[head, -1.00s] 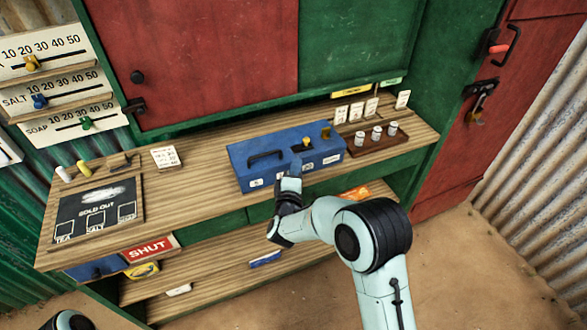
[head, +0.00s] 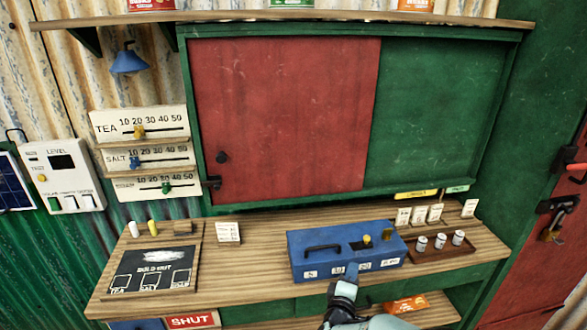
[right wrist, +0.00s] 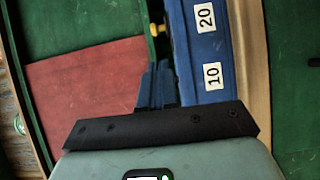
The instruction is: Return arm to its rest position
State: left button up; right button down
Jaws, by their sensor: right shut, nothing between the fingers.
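My right gripper (head: 353,270) is shut and empty, its blue fingers together. In the head view it appears at the front edge of the blue box (head: 308,266), overlapping the box's labelled front. In the right wrist view the shut fingers (right wrist: 158,85) appear beside the blue box (right wrist: 209,75), close to its labels "10" and "20". I cannot tell whether they touch it. Most of my right arm is below the head view. My left gripper is not in view.
The box stands on a wooden counter (head: 262,262). A tray (head: 440,250) with small cylinders is right of it, and a chalkboard (head: 150,270) lies at the left. Closed red (head: 285,120) and green (head: 440,110) panels stand behind. A shelf with slider boards (head: 140,130) is at the left.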

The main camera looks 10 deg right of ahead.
jog(key=s+a+f+m+g+y, duration=0.1)
jog(key=s+f+m+g+y, duration=0.3)
jog(key=f, duration=0.6)
jog(key=s+a+f+m+g+y, duration=0.1)
jog(key=s+f, duration=0.6)
jog(key=f, duration=0.2)
jog(key=s+a+f+m+g+y, duration=0.1)
jog(key=s+f+m+g+y, duration=0.3)
jog(key=f, duration=0.6)
jog(key=s+a+f+m+g+y, duration=0.1)
jog(key=s+a+f+m+g, duration=0.1)
jog(key=s, duration=0.7)
jog(key=s+a+f+m+g+y, duration=0.1)
jog(key=s+a+f+m+g, duration=0.1)
jog(key=s, duration=0.7)
jog(key=s+a+f+m+g+y, duration=0.1)
jog(key=s+a+f+m+g, duration=0.2)
jog(key=s, duration=0.6)
jog(key=shift+a+g, duration=0.3)
jog(key=shift+a, duration=0.2)
